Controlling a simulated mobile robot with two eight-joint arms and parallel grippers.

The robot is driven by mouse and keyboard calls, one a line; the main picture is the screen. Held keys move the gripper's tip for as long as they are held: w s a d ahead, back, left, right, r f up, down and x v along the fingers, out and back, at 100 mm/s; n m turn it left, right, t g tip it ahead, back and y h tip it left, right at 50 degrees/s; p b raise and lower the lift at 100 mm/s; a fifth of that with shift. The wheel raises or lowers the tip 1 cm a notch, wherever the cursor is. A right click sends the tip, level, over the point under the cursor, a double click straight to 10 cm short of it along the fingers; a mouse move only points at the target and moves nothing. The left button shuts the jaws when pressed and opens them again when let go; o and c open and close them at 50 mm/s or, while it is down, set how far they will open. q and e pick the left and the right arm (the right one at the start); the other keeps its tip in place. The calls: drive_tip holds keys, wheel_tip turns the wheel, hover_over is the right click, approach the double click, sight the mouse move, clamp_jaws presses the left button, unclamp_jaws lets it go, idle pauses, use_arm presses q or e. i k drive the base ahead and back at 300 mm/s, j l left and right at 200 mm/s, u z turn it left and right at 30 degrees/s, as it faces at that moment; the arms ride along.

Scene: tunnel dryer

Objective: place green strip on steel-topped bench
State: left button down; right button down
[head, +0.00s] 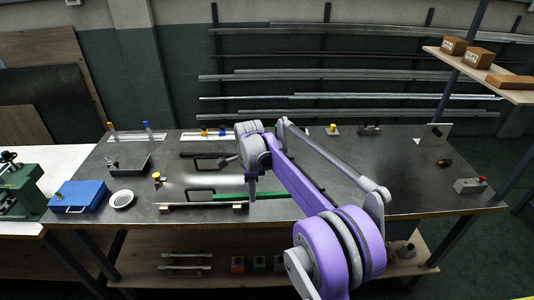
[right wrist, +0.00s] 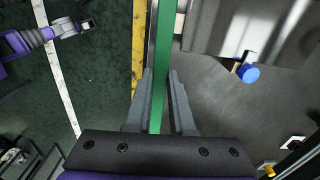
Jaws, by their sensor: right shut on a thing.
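The green strip (head: 232,197) is long and thin and shows near the front edge of the steel-topped bench (head: 330,205) in the head view. My right gripper (head: 252,194) is shut on it, pointing down. In the right wrist view the green strip (right wrist: 163,60) runs between the two fingers of my right gripper (right wrist: 160,85) and on past the top of the picture. I cannot tell whether the strip touches the bench top or hangs just above it. Part of the strip is hidden behind my gripper and arm.
A thin bar on wooden blocks (head: 163,210) lies along the front edge. A grey box with a red button (head: 470,186) stands at the right. Bare top lies right of centre.

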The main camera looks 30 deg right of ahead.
sight(212, 147)
drive_tip(key=i, duration=1.55)
